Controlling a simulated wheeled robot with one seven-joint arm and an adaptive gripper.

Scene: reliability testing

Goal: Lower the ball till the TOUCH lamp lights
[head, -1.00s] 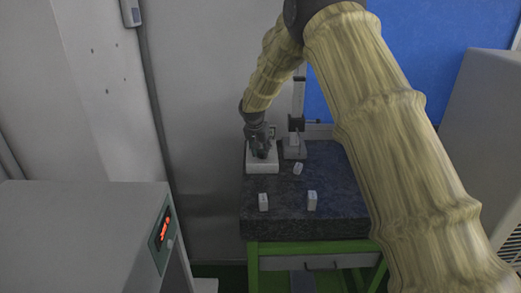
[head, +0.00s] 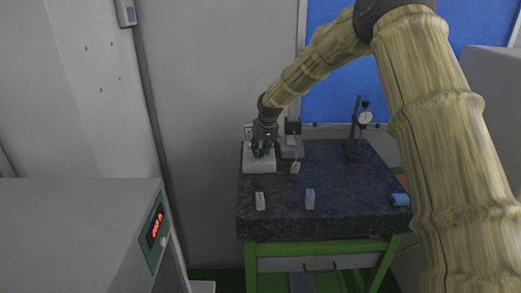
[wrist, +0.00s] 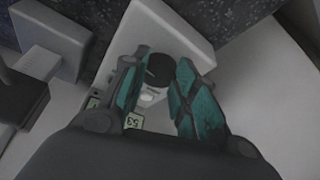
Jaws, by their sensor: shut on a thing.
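A white box-shaped device (head: 258,166) stands at the back left of the dark stone table. In the wrist view its pale top (wrist: 150,35) lies below my fingers, with a small whitish oval (wrist: 148,98) that may be a lamp and does not look lit. A small plate marked 53 (wrist: 134,121) is near it. My gripper (head: 263,151) points down over the device. Its teal fingers (wrist: 158,80) are shut on a dark round piece (wrist: 160,68); I cannot tell whether this is the ball or a knob. Any gap beneath it is hidden.
A grey stand (head: 292,150) is close right of the device. A dial gauge (head: 365,118) stands farther right. Small blocks (head: 260,201) (head: 310,199), a tag (head: 295,168) and a blue cylinder (head: 400,199) lie on the table (head: 340,210). The middle is mostly clear.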

